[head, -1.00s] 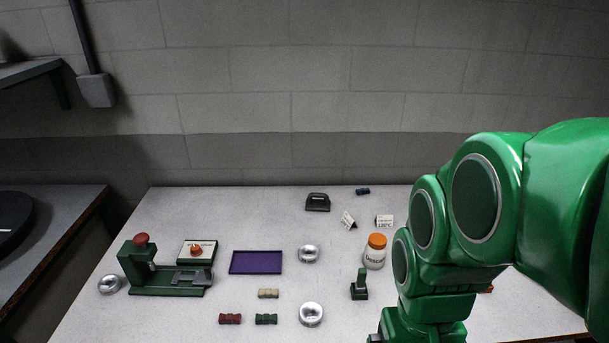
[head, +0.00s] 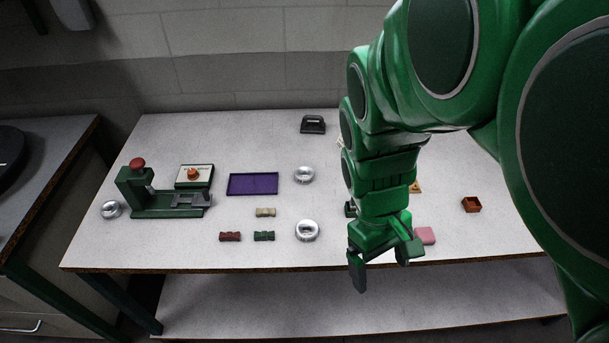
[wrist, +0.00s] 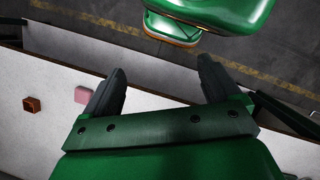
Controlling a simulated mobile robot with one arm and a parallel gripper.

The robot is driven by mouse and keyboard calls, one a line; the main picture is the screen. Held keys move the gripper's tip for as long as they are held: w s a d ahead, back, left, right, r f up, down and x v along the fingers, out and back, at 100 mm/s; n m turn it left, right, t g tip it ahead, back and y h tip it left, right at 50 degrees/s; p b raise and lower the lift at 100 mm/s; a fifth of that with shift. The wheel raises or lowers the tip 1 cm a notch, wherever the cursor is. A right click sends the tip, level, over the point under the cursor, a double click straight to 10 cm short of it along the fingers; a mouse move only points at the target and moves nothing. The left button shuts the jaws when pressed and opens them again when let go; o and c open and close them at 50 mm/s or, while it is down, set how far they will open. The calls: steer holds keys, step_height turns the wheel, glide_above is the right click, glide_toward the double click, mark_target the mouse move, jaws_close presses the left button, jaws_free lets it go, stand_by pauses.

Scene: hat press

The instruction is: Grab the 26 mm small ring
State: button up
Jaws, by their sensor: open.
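Three round silver rings show in the head view. One ring (head: 307,230) lies near the table's front edge, one ring (head: 304,174) lies behind it beside the purple tray, and one ring (head: 111,209) lies at the far left next to the green press. I cannot read sizes, so I cannot tell which is the 26 mm small ring. My gripper (head: 384,262) is open and empty, pointing down at the front table edge, to the right of the nearest ring and apart from it. In the wrist view my gripper (wrist: 162,75) has both fingers spread with nothing between them; no ring shows there.
The green press (head: 165,205), a control box (head: 195,171) and the purple tray (head: 253,184) stand on the left. Red (head: 230,237), green (head: 264,236) and cream (head: 265,212) blocks lie near the front. A pink block (head: 425,236) and brown box (head: 471,204) lie right. My arm hides part of the table.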

steer(key=w+f+n+h, duration=0.4)
steer(key=w+n+h, duration=0.1)
steer(key=w, duration=0.1)
steer(key=n+t+h, duration=0.4)
steer(key=n+t, duration=0.3)
steer(key=n, duration=0.2)
glide_above(305, 229)
steer(key=s+d, duration=0.2)
steer(key=s, duration=0.4)
steer(key=f, duration=0.6)
steer(key=shift+w+f, duration=0.2)
steer(key=a+f+n+t, duration=0.1)
steer(key=a+n, duration=0.1)
steer(key=a+f+n+t, duration=0.1)
steer(key=a+n+t, duration=0.1)
steer(key=a, duration=0.1)
steer(key=w+a+f+n+t, duration=0.1)
steer(key=a+f+n, duration=0.1)
steer(key=a, duration=0.1)
steer(key=shift+a+t, duration=0.15)
steer(key=shift+t, duration=0.15)
steer(key=shift+x, duration=3.85)
steer(key=shift+s, duration=0.1)
steer(key=c, duration=1.2)
steer(key=shift+r, duration=0.1)
